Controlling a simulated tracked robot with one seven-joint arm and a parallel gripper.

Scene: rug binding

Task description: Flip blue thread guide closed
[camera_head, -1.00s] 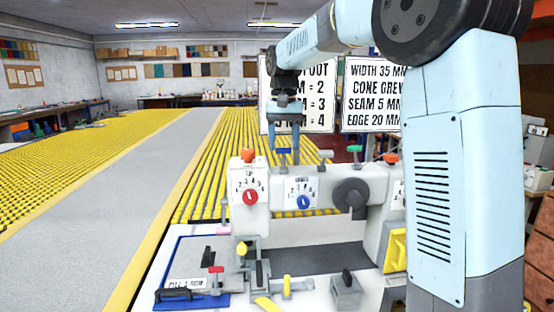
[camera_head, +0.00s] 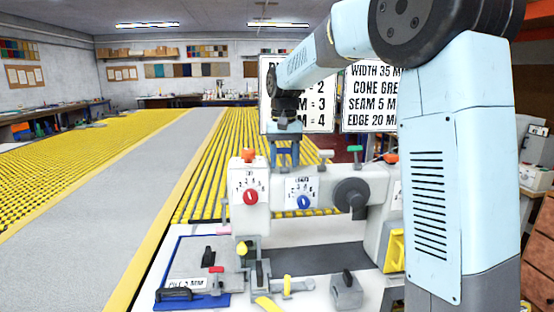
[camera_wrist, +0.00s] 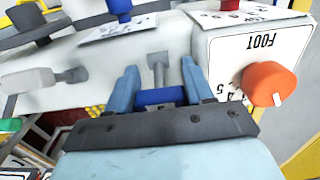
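The blue thread guide (camera_wrist: 160,97) shows in the wrist view as a blue piece at the end of a short grey stem (camera_wrist: 158,65), above the sewing machine (camera_head: 330,190). My gripper (camera_wrist: 160,80) has its two fingers apart, one on each side of the blue piece. The blue piece fills most of the gap; I cannot tell whether the fingers press on it. In the head view my gripper (camera_head: 287,152) points down behind the top edge of the machine, above the blue dial (camera_head: 304,202).
Beside the guide are a grey-capped lever (camera_head: 326,154), a green-capped lever (camera_head: 355,149) and orange knobs (camera_head: 390,158) (camera_wrist: 269,83). A red dial (camera_head: 250,197) faces front. A blue-edged tray (camera_head: 183,270) and small levers stand in front. Sign boards (camera_head: 322,105) stand behind.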

